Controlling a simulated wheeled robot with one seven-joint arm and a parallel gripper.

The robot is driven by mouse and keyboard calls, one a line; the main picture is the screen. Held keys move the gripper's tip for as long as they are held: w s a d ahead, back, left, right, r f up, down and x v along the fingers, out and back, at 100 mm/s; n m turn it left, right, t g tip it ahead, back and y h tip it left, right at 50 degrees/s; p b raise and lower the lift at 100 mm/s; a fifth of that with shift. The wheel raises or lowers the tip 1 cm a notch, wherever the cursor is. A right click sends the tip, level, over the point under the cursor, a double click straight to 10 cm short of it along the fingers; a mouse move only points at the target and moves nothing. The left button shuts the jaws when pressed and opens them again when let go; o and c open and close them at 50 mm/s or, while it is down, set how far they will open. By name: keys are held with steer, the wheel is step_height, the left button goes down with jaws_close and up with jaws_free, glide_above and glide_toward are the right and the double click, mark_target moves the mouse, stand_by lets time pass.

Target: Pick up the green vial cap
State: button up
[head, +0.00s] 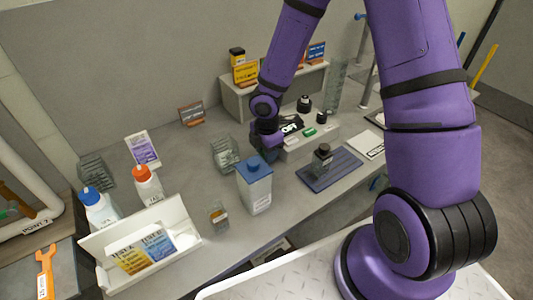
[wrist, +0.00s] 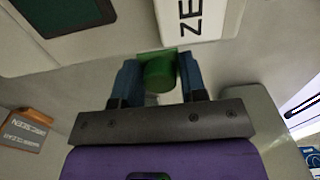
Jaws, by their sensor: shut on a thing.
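The green vial cap (wrist: 159,76) shows in the wrist view as a small green cylinder with a flat, wider green edge behind it. My gripper (wrist: 159,66) is shut on it, with one blue-grey finger on each side. In the head view my gripper (head: 270,146) is low over the bench, at the left end of the grey block. The cap between the fingers cannot be made out there.
A white-labelled block (wrist: 195,18) lies close beyond the fingers. A small green piece (head: 309,132) sits on the grey block.

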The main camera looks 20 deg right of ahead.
step_height(320, 180, up, 9)
steer(key=shift+r, duration=0.1)
stand_by(0.4)
stand_by(0.4)
